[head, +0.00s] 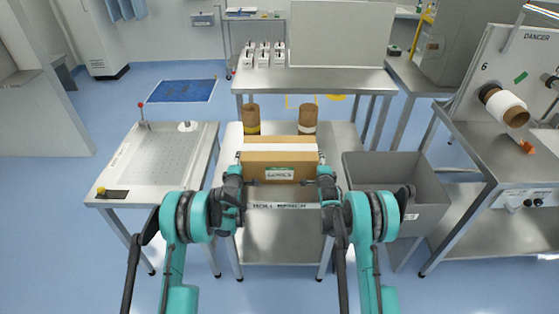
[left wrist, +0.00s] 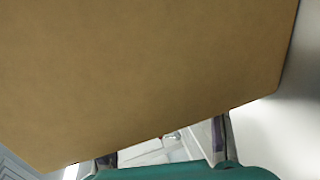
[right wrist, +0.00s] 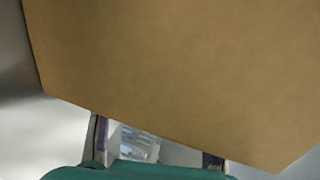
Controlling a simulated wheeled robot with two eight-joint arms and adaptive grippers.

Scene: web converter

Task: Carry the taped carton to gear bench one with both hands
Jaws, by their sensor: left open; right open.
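The taped carton (head: 262,160) is a brown box with a white tape band across its top and a label on its front. It sits on the bench marked "ROLL BENCH" (head: 280,205). My left gripper (head: 240,178) is open at the carton's left end, and my right gripper (head: 318,178) is open at its right end. In the left wrist view the carton's brown side (left wrist: 150,70) fills most of the picture, beyond the spread fingers. The right wrist view shows the same of its other side (right wrist: 170,70). Whether the fingers touch the carton cannot be told. I cannot tell which bench is gear bench one.
Two brown rolls (head: 251,118) (head: 308,118) stand behind the carton. A grey bin (head: 395,180) is close on the right. A perforated table (head: 150,165) stands on the left. A back bench (head: 320,80) holds several white items. Blue floor is open at the left.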

